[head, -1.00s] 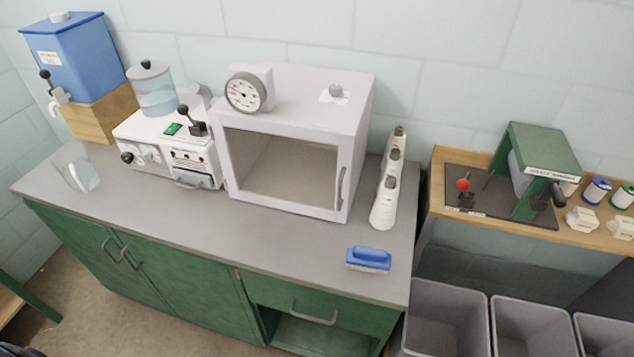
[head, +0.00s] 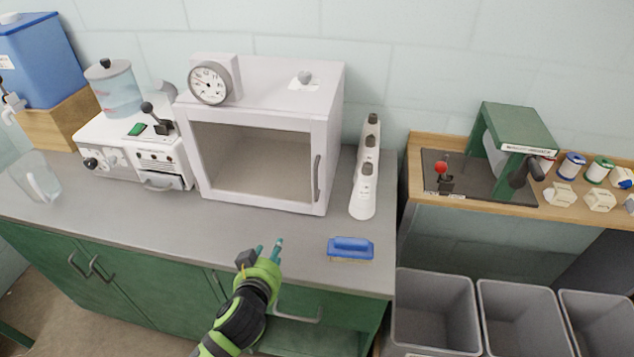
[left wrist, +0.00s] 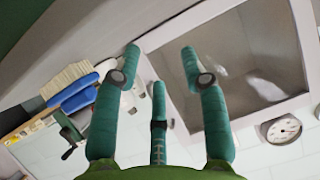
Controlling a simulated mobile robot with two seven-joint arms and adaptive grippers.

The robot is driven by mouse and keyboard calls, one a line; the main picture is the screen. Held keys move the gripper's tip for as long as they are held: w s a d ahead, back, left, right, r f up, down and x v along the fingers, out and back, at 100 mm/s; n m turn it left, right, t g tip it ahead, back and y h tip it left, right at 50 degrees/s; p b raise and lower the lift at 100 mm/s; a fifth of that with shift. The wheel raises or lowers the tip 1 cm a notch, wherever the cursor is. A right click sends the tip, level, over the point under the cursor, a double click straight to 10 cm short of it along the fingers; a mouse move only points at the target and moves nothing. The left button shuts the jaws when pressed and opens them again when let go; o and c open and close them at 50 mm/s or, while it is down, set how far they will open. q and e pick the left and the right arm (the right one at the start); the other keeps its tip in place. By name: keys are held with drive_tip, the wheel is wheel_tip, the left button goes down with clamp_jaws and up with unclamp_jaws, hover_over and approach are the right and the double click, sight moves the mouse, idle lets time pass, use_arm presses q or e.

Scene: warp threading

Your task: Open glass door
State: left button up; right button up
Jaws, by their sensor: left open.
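A white cabinet with a glass door (head: 255,166) stands on the grey counter, its door shut. The door has a vertical grey handle (head: 317,178) on its right side. My left gripper (head: 270,247) is open and empty, in front of the cabinet and below the handle in the head view. It is apart from the door. In the left wrist view the three teal fingers (left wrist: 160,70) are spread, with the glass pane (left wrist: 230,65) beyond them at the upper right. My right gripper is not in view.
A blue brush (head: 350,247) lies on the counter right of my left gripper. The counter (head: 215,225) in front of the door is clear.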

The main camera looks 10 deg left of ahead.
sight(316, 182)
use_arm(q)
drive_tip(key=shift+w+d+r+m+t+h+p, duration=0.35)
drive_tip(key=shift+w+d+r+t+h, duration=0.45)
drive_tip(key=shift+w+d+r, duration=0.9)
drive_tip(key=shift+w+d+r+m+t+h+p, duration=0.2)
drive_tip(key=shift+w+d+r+m+t+h, duration=0.45)
drive_tip(key=shift+w+r, duration=1.8)
drive_tip(key=shift+w+d+r+m+t+h+p, duration=0.25)
drive_tip(key=shift+w+d+r+t+h, duration=1)
drive_tip(key=shift+w, duration=1.7)
drive_tip(key=shift+d+f+g+y, duration=0.15)
drive_tip(key=shift+d+g+y, duration=0.15)
drive_tip(key=shift+y, duration=0.1)
clamp_jaws()
